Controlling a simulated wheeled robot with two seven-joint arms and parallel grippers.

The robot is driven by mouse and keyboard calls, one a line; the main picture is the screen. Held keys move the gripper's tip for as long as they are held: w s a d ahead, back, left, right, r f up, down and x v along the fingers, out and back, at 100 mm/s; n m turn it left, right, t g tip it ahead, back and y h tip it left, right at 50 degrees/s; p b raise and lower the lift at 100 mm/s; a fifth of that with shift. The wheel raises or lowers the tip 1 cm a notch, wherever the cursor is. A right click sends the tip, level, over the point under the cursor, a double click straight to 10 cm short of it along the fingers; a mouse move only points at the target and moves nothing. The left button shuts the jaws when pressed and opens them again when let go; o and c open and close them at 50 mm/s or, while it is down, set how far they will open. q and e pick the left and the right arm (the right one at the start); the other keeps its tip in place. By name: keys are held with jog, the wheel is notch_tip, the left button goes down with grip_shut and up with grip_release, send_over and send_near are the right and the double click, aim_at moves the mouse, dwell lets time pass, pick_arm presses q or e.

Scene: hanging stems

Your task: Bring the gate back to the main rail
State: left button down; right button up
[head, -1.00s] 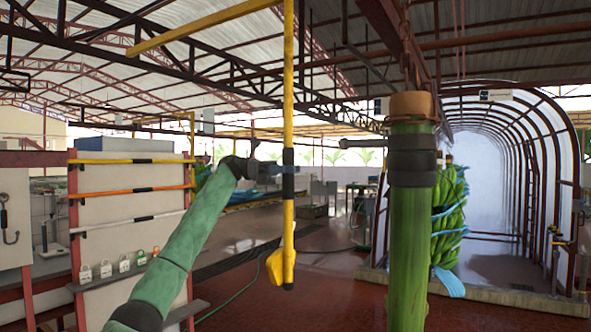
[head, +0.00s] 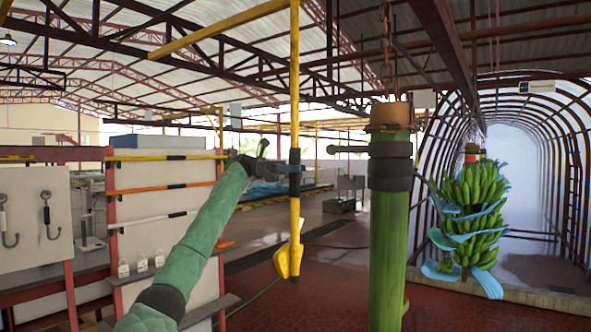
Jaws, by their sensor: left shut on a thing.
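A yellow pole (head: 294,90) hangs down on the left of centre, with a black band and a bent yellow foot (head: 289,262) at its low end. A yellow beam (head: 215,30) slants overhead and meets the pole's line near the top edge. I take these two to be the gate, but their joint is out of view. My left gripper (head: 291,169) is shut on the pole at its black band. The main rail seems to be the dark red overhead beam (head: 447,40) at upper right; any gap to the gate is not shown. My right gripper is not in view.
A thick green stem (head: 387,250) with a brown cap and dark sleeve hangs by a chain close on the right. A banana bunch (head: 475,215) with blue wrapping hangs farther right, before an arched tunnel (head: 540,110). A white rack panel (head: 150,235) stands left. Red floor is open between.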

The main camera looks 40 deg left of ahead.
pick_arm(q)
jog(key=shift+a+r, duration=0.1)
jog(key=shift+a, duration=0.05)
jog(key=c, duration=1.1)
grip_release()
jog(key=shift+c, duration=0.2)
jog(key=shift+o, duration=0.4)
jog(key=shift+a, duration=0.15)
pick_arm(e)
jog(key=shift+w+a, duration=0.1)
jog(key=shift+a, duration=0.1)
pick_arm(q)
jog(key=s+a+b, duration=0.1)
jog(key=a, duration=0.6)
jog(key=shift+s+a, duration=0.2)
jog(key=shift+a, duration=0.2)
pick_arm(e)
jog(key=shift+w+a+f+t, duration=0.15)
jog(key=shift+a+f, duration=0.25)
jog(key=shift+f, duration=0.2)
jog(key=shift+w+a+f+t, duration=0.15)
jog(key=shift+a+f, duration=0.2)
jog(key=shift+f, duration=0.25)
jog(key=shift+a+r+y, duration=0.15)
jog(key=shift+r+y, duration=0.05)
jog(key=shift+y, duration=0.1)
